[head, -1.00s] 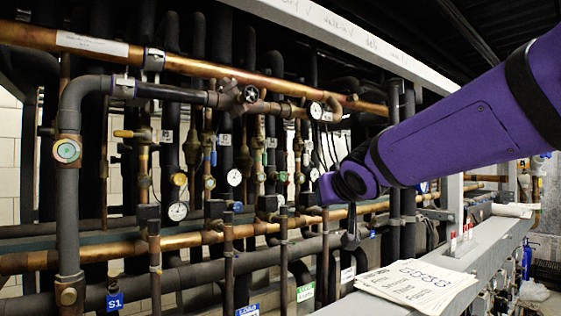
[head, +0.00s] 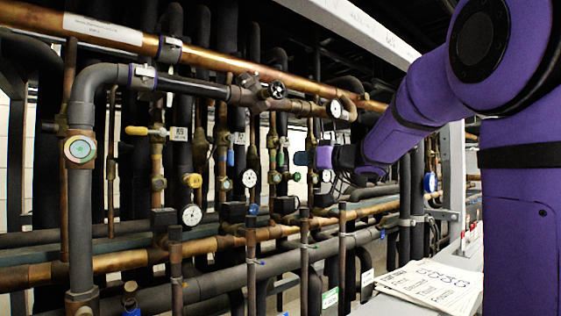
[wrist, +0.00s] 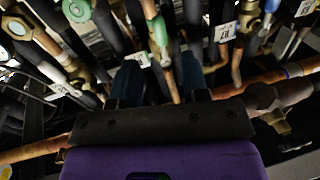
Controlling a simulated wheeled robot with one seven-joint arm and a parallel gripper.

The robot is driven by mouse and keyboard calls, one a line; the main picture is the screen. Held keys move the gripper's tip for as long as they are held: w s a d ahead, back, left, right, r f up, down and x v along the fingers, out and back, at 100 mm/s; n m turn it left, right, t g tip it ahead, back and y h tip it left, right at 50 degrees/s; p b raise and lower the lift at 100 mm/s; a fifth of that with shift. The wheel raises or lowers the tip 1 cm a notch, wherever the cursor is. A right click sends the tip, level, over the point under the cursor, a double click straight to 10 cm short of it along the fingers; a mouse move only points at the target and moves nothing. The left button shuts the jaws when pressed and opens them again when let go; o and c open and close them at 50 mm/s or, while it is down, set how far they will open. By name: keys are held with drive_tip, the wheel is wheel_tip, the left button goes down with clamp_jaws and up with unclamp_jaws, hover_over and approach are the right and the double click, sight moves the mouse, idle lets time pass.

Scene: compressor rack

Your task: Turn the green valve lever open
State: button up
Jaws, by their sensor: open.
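The green valve lever (wrist: 160,32) shows at the top middle of the wrist view, on a copper pipe, ahead of my fingers and between their lines. My gripper (wrist: 160,74) is open, with its two dark blue fingers apart and nothing seen between them but pipes beyond. In the head view my gripper (head: 302,158) points left into the rack. A small green part (head: 281,160) lies just left of its fingertips there; I cannot tell for sure that it is the same lever. No contact with the lever is visible.
Thick copper and black pipes cross the rack close around my gripper. A yellow lever (head: 136,130) and several gauges stand to the left. Papers (head: 425,283) lie on the ledge at the lower right.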

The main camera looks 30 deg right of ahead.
sight(281, 160)
drive_tip(key=x, duration=0.8)
drive_tip(key=shift+w+a, duration=0.15)
drive_tip(key=shift+w, duration=0.15)
clamp_jaws()
